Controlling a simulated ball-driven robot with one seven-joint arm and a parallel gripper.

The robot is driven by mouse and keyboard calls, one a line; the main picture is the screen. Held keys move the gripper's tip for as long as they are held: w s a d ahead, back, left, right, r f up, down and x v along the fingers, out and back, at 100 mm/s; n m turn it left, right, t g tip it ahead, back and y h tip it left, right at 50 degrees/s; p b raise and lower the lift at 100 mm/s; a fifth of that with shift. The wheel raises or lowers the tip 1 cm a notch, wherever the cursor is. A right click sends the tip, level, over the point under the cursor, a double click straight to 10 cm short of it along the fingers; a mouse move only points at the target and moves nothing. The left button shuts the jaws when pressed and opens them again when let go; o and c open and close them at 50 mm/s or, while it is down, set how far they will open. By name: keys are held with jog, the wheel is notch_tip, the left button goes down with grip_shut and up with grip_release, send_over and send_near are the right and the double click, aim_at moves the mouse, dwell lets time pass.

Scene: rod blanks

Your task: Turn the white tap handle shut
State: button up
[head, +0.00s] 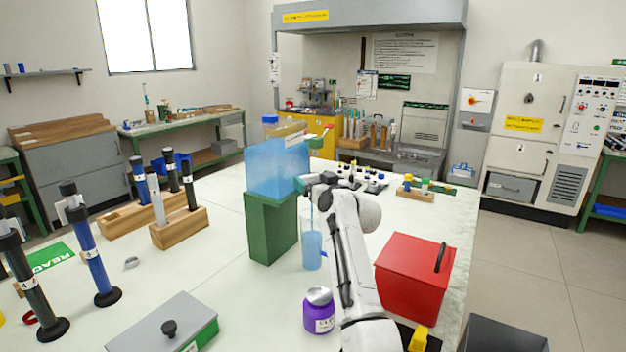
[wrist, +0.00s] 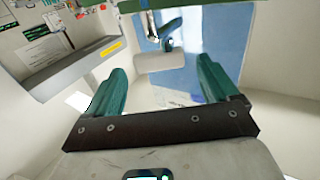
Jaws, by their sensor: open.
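A translucent blue tank (head: 272,168) stands on a green pedestal (head: 270,228) on the white bench. A thin stream runs down below its right side to a light-blue cup (head: 312,251). My gripper (head: 308,182) is at the tank's right side, at tap height; my arm and fingers cover most of the tap in the head view. In the wrist view my gripper (wrist: 163,72) is open, with a green finger on each side. A pale flat piece, which looks like the white tap handle (wrist: 160,63), shows between and beyond the fingertips against the blue tank. Contact with it cannot be told.
A red box (head: 412,272) with a black handle stands right of my arm. A purple jar (head: 319,311) is close to my arm's left side. Rods in wooden blocks (head: 179,228) stand at left, and a grey-lidded box (head: 165,325) is in front. Small coloured items lie behind my gripper.

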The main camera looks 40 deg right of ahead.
jog(key=shift+w+d, duration=0.1)
jog(key=shift+w, duration=0.4)
jog(key=shift+f, duration=0.1)
jog(key=c, duration=1.1)
